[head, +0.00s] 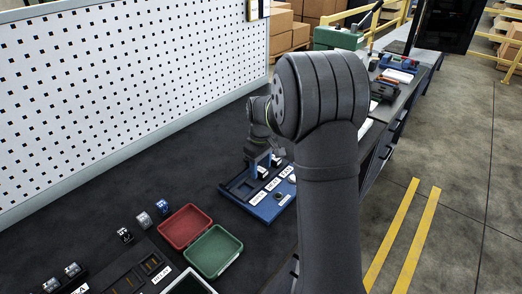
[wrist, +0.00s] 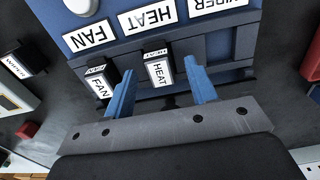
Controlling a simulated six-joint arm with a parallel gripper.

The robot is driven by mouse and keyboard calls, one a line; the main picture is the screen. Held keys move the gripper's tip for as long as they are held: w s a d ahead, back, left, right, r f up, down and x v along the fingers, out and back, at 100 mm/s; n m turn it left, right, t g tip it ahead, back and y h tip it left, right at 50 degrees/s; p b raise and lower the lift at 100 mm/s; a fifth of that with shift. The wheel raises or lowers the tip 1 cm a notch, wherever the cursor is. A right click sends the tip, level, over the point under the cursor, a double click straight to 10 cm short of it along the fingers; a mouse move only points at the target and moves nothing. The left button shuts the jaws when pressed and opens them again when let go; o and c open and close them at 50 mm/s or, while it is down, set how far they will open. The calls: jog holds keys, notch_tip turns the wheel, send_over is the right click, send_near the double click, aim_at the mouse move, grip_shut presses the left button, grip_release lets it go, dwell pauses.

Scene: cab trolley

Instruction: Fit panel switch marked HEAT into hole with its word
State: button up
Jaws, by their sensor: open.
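The HEAT switch (wrist: 158,74), a black block with a white face reading HEAT, stands between the two blue fingers of my gripper (wrist: 159,68). The fingers are apart, with gaps beside the switch. The switch is at the blue panel (wrist: 184,28), in line with the HEAT label (wrist: 147,18). Its lower end is hidden, so I cannot tell how deep it sits. In the head view my gripper (head: 260,164) is low over the panel (head: 225,188), and my arm covers part of it.
A FAN switch (wrist: 99,84) stands close beside the left finger, by the FAN label (wrist: 89,34). A dark opening lies by the WIPER label (wrist: 222,5). In the head view, an open red and green case (head: 186,226) and several loose switches (head: 143,219) lie on the dark bench.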

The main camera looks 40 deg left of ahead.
aim_at(261, 170)
notch_tip(261, 170, up, 17)
dwell(0.4)
jog(key=shift+f, duration=0.1)
notch_tip(261, 170, down, 18)
jog(key=shift+r, duration=0.4)
dwell(0.4)
